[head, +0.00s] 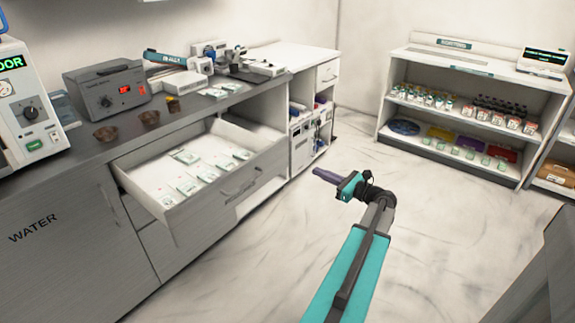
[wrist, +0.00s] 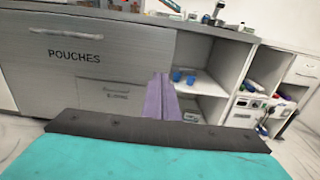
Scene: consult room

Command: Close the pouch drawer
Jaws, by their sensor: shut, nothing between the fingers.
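The pouch drawer (head: 215,208) is pulled out of the grey counter in the head view, with several white-and-green packets lying inside. Its grey front bears a bar handle (head: 241,189). In the wrist view the drawer front (wrist: 125,62) is labelled POUCHES and its handle is at the upper left. My gripper (head: 316,172) is to the right of the drawer front in the head view, apart from it. Its purple fingers, also in the wrist view (wrist: 158,80), are together and empty. They appear near the right end of the front there, and the exact distance is unclear.
The counter top (head: 190,107) holds a grey device (head: 105,90) and brown bowls (head: 105,133). Open shelves (wrist: 205,75) with blue cups lie right of the drawer front. A stocked shelf unit (head: 470,105) stands at the back right. Pale floor (head: 260,265) around my arm is clear.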

